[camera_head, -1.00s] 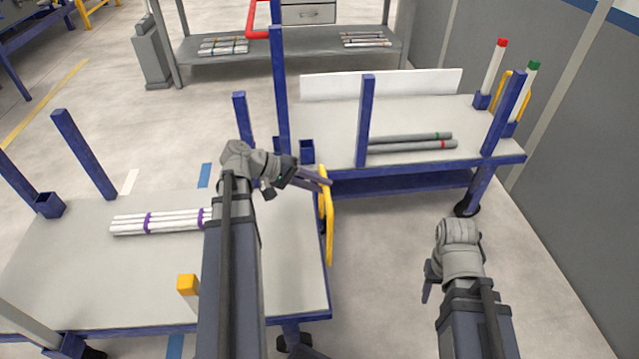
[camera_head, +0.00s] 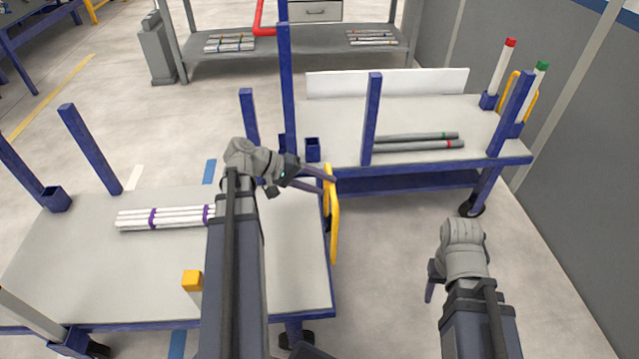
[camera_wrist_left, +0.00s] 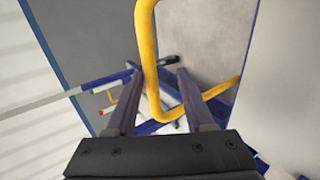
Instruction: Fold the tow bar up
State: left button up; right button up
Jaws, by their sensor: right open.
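The yellow tow bar (camera_head: 334,225) is a bent tube at the right end of the near cart (camera_head: 285,270). My left gripper (camera_head: 328,184) is at its upper part, with fingers apart. In the left wrist view the yellow tube (camera_wrist_left: 150,55) passes between the two open fingers (camera_wrist_left: 158,98), with gaps showing on both sides. Its lower part bends away to the right. My right gripper (camera_head: 430,287) hangs over bare floor at the lower right, away from the bar; it is open and empty, and partly hidden by its wrist.
White pipes with purple bands (camera_head: 165,217) lie on the near cart, beside a yellow-capped post (camera_head: 192,281). Blue posts (camera_head: 90,150) rise from its edges. A second cart (camera_head: 430,115) with grey pipes (camera_head: 415,145) stands behind. Floor between the carts and right wall is clear.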

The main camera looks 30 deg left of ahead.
pick_arm(q)
jog(key=p+v, duration=0.4)
jog(key=v, duration=0.3)
jog(key=shift+s+a+r, duration=0.2)
jog(key=shift+a, duration=0.15)
dwell(0.4)
